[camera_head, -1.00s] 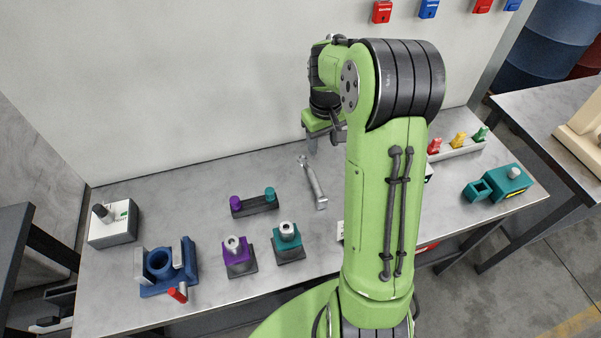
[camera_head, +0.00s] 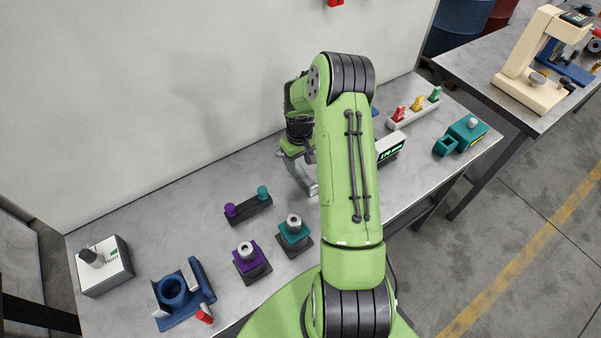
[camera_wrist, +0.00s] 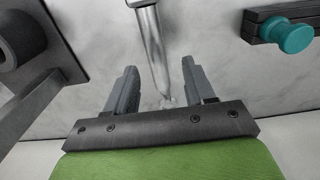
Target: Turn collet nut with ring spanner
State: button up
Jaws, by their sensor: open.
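A silver spanner (camera_wrist: 149,40) lies on the bench and runs between the fingers of my gripper (camera_wrist: 158,82) in the wrist view. My gripper is open, with a finger on each side of the spanner and visible gaps to both. In the head view my arm hides most of the spanner and the fingertips. A purple block (camera_head: 251,258) and a teal block (camera_head: 294,234) stand on dark bases, each with a silver round piece on top. I cannot tell which piece is the collet nut. A blue fixture (camera_head: 180,300) with a round socket stands at front left.
A dark bar (camera_head: 248,208) with purple and teal knobs lies near the spanner; its teal knob (camera_wrist: 292,36) shows in the wrist view. A white box (camera_head: 103,266) is at far left. A teal device (camera_head: 463,135) and a coloured-switch strip (camera_head: 414,110) are at right. The wall is behind.

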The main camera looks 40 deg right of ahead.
aim_at(301, 169)
notch_tip(301, 169, down, 5)
jog(key=shift+s+d+r, duration=0.1)
jog(key=shift+d, duration=0.05)
grip_shut()
